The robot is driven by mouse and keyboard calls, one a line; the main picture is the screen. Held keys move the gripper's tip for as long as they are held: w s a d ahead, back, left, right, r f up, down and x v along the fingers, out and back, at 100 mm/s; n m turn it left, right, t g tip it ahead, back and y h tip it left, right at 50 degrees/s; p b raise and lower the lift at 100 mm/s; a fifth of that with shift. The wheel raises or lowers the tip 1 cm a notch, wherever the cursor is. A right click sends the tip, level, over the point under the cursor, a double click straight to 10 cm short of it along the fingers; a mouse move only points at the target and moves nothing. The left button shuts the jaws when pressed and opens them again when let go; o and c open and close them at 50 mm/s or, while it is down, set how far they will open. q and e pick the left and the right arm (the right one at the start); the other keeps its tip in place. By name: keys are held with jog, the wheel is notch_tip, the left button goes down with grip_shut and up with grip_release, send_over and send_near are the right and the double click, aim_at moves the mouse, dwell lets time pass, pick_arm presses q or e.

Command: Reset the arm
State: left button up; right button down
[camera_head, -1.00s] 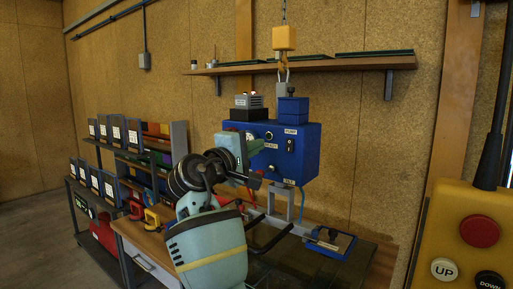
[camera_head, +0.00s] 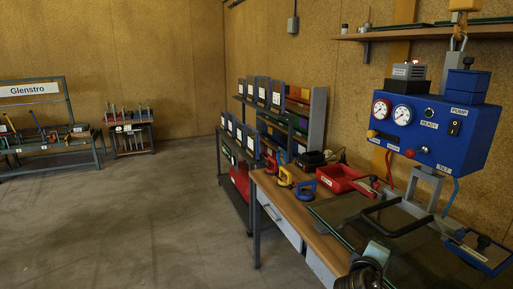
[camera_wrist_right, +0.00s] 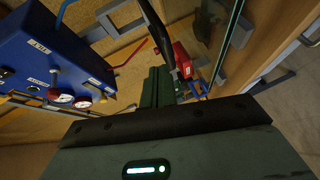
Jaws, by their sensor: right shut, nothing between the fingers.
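My right gripper (camera_wrist_right: 160,75) shows in the right wrist view as shut dark-green fingers with nothing between them. It is in the air near the blue pump unit (camera_wrist_right: 60,55), which has gauges and labels on its face. In the head view the blue pump unit (camera_head: 435,125) hangs from a yellow hook at the right. Only a small dark and pale-green piece of my arm shows at the bottom edge there. My left gripper is in neither view.
A wooden workbench (camera_head: 285,208) carries a glass pane with a black handle (camera_head: 395,222), a red tray (camera_head: 342,178) and yellow and blue clamp-like tools. A shelf rack (camera_head: 243,150) stands behind it. The concrete floor (camera_head: 150,215) at the left is clear.

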jog(key=s+a+f+m+g+y, duration=0.1)
jog(key=s+a+f+y, duration=0.25)
jog(key=s+f, duration=0.65)
jog(key=s+a+f+y, duration=0.2)
jog(key=s+f+y, duration=0.2)
jog(key=s+f, duration=0.7)
jog(key=s+a+f+m+g+y, duration=0.1)
jog(key=s+f, duration=0.3)
jog(key=s, duration=0.7)
jog(key=s+a+f+m+g+y+p, duration=0.1)
jog(key=s+a+f+m+y, duration=0.2)
jog(key=s, duration=0.7)
jog(key=shift+s+a+f+m+g, duration=0.3)
jog(key=shift+s+a+f+m, duration=0.05)
jog(key=shift+a+m, duration=0.4)
